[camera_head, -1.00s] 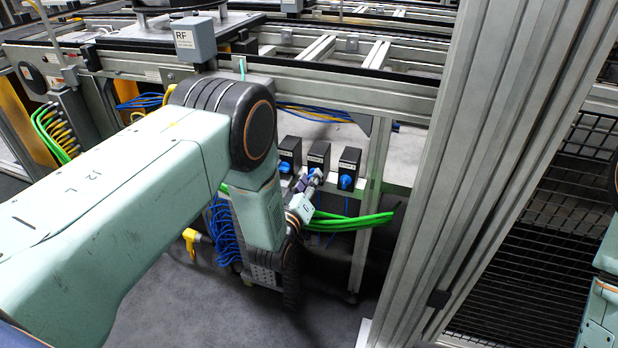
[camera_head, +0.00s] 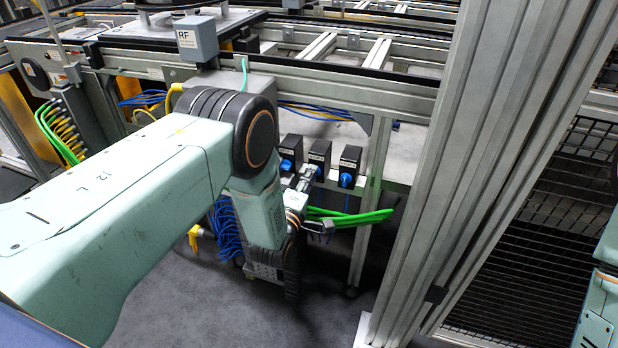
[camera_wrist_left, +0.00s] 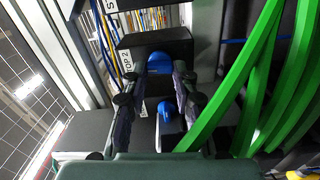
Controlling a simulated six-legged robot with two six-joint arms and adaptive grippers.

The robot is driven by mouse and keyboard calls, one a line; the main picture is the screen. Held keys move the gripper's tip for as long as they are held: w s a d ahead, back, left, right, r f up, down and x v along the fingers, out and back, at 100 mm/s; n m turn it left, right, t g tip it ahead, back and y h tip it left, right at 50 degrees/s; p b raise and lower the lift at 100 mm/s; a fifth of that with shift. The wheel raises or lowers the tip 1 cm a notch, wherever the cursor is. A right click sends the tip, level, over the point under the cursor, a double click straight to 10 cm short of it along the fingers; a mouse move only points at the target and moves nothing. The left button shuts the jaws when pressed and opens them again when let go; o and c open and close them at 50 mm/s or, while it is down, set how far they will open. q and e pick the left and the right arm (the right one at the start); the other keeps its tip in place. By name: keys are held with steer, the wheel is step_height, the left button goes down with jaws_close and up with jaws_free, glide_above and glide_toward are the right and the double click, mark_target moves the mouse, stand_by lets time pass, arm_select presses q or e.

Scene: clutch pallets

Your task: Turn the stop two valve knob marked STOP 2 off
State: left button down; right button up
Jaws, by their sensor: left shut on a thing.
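Three black valve boxes with blue knobs sit in a row under the frame in the head view. The middle box (camera_head: 319,152) carries the blue knob (camera_head: 317,173) at my left gripper (camera_head: 312,177). In the left wrist view, the box's label reads STOP 2 (camera_wrist_left: 125,62). Its blue knob (camera_wrist_left: 159,63) lies between the two fingers of my left gripper (camera_wrist_left: 160,72), which is shut on it. The fingers cover the knob's sides, and its pointer direction is hard to tell. My right gripper is out of view; only part of that arm shows at the right edge.
Neighbouring valve boxes stand close on the left (camera_head: 291,150) and right (camera_head: 349,160). Thick green cables (camera_head: 350,217) run just below, also close to the fingers in the wrist view (camera_wrist_left: 235,85). A large metal post (camera_head: 455,150) stands to the right.

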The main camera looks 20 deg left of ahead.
arm_select(q)
steer(key=shift+d+n, duration=0.1)
steer(key=shift+n, duration=0.4)
stand_by(0.3)
steer(key=c, duration=1)
jaws_free()
steer(key=shift+c, duration=0.2)
steer(key=s, duration=1.2)
steer(key=shift+a, duration=0.25)
